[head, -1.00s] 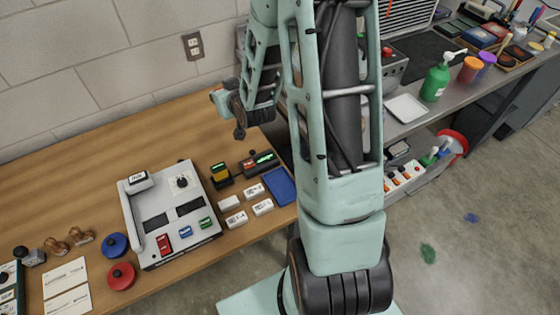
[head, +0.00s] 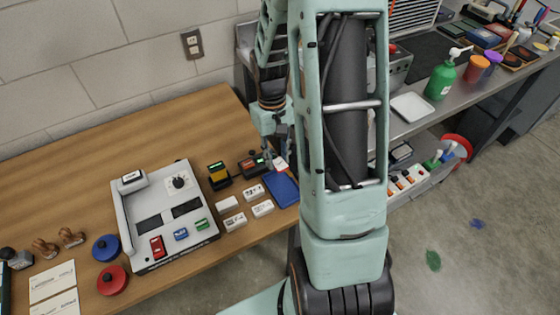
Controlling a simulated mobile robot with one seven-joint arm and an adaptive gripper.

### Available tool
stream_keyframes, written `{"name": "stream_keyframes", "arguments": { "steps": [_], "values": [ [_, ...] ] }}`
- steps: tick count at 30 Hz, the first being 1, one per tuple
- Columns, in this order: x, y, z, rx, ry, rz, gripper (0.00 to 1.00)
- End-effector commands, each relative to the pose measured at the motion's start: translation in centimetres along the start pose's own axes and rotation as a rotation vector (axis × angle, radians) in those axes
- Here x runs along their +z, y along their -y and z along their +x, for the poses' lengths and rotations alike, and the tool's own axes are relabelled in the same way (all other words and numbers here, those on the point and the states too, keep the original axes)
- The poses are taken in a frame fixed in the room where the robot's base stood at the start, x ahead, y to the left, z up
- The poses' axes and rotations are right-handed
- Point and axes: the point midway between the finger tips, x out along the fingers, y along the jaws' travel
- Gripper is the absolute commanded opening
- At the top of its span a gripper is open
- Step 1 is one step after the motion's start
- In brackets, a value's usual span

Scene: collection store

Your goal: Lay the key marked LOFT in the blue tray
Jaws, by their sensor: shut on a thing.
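My gripper (head: 277,158) points down at the right end of the wooden table, shut on a small white piece (head: 281,165). The piece is above the far part of the blue tray (head: 284,192); I cannot tell whether it touches the tray. Its marking is too small to read, so I cannot confirm that it says LOFT. The visible part of the tray is empty. My arm stands close to its right side. Several white labelled blocks (head: 234,221) lie left of the tray, their lettering unreadable here.
A grey console (head: 165,220) with coloured keys stands left of the blocks. A yellow and black stamp (head: 218,176) and a dark device (head: 252,166) with a lit display sit behind the blocks. A blue round tin (head: 105,248) and red tin (head: 112,280) are further left.

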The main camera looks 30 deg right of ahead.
Motion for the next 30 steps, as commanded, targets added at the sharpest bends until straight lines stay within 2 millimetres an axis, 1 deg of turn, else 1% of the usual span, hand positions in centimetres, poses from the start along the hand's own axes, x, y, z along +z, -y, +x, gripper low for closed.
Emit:
{"name": "stream_keyframes", "arguments": {
  "steps": [1,4,11,30],
  "values": [
    [0.6,-0.1,0.0,0.000,0.015,0.002,0.09],
    [1.2,-0.2,0.1,0.000,0.031,0.004,0.09],
    [1.2,-0.2,1.2,-0.001,0.032,0.004,0.09],
    [0.4,-0.2,7.4,-0.001,0.030,0.004,0.09]
  ]
}}
